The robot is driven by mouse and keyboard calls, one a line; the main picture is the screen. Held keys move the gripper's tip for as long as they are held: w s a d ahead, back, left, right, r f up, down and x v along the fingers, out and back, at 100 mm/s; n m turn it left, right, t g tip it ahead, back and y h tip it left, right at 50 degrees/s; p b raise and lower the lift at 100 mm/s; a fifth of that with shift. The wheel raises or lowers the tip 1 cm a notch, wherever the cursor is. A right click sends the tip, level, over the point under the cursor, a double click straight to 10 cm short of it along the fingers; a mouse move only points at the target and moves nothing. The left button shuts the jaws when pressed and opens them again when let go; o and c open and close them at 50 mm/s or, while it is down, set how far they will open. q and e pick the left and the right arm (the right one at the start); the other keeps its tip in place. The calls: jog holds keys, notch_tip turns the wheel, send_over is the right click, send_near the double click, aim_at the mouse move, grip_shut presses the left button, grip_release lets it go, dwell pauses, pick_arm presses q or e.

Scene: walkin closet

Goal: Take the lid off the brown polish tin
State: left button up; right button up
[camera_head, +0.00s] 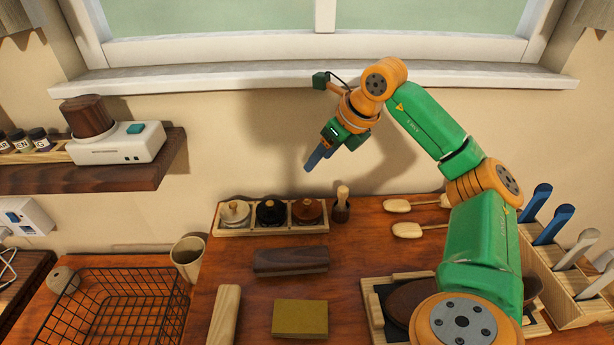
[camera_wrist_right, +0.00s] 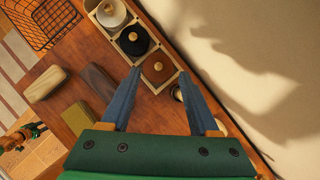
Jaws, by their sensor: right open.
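The brown polish tin (camera_head: 307,211) sits in the right compartment of a wooden three-part tray (camera_head: 288,230), with its lid on and a small pale knob on top. The brown tin also shows in the right wrist view (camera_wrist_right: 155,72), ahead of and between the fingertips. The black tin (camera_head: 270,211) is in the middle compartment and the white tin (camera_head: 235,212) in the left one. My right gripper (camera_head: 312,160) is open and empty, above the tray near the wall and apart from the tin. It also shows in the right wrist view (camera_wrist_right: 162,80).
A small wooden brush (camera_head: 341,207) stands just right of the tray. A dark brush block (camera_head: 290,260) and a yellow block (camera_head: 300,319) lie in front. Wooden spoon-like pieces (camera_head: 408,230) lie to the right. A wire basket (camera_head: 110,300) and cup (camera_head: 188,257) are left.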

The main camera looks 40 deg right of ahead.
jog(key=b, duration=0.7)
send_near(308, 202)
jog(key=x, duration=0.2)
jog(key=shift+w+f, duration=0.3)
jog(key=x, duration=0.6)
jog(key=shift+f+p, duration=0.1)
jog(key=shift+p, duration=0.2)
pick_arm(q)
notch_tip(308, 202, down, 9)
jog(key=shift+r, duration=0.2)
pick_arm(e)
grip_shut()
